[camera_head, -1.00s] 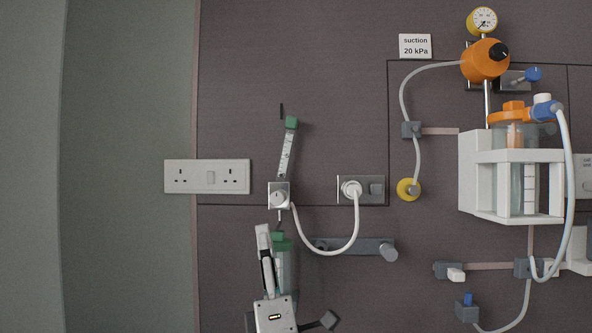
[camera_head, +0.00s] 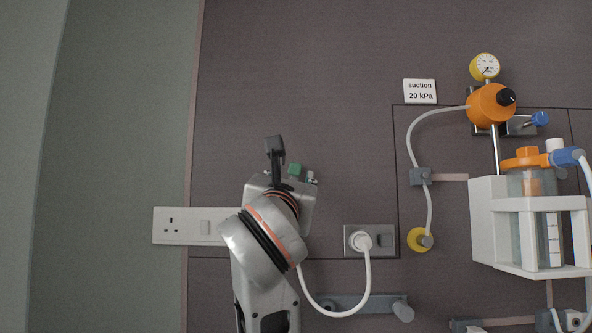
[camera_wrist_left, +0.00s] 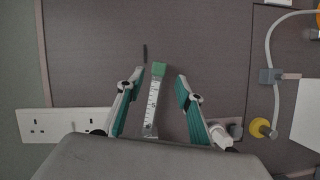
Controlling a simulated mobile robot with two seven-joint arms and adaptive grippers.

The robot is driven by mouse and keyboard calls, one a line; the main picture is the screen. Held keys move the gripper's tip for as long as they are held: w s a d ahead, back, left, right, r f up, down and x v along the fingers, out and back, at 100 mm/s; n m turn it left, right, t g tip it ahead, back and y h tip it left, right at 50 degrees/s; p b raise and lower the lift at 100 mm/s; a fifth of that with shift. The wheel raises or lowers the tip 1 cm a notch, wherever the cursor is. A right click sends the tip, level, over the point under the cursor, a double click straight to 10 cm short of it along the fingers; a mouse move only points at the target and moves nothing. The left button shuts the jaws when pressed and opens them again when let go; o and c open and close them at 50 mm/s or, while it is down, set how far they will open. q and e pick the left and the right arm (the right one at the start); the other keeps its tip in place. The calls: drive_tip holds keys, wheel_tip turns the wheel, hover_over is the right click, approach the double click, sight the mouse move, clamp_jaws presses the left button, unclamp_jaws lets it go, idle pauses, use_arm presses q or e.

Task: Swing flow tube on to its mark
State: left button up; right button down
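The flow tube (camera_wrist_left: 153,105) is clear with a printed scale and a green cap. It leans slightly right of upright on the wall panel. In the head view only its green cap (camera_head: 294,170) shows past my left gripper (camera_head: 284,163). In the left wrist view my left gripper (camera_wrist_left: 161,76) is open, one finger on each side of the tube, with gaps on both sides. A short black mark (camera_wrist_left: 145,54) stands on the panel just left of the cap; my gripper hides it in the head view. My right gripper is out of view.
A white double socket (camera_head: 188,226) is left of my arm. A socket plate with a white plug (camera_head: 361,241) and its looped cable is to the right. An orange suction regulator (camera_head: 490,104) and canister holder (camera_head: 500,240) are further right. The panel above is clear.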

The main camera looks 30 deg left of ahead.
sight(295, 170)
use_arm(q)
drive_tip(key=p+x, duration=0.1)
drive_tip(key=x, duration=0.5)
drive_tip(key=shift+w+a, duration=0.2)
drive_tip(key=shift+w, duration=0.05)
clamp_jaws()
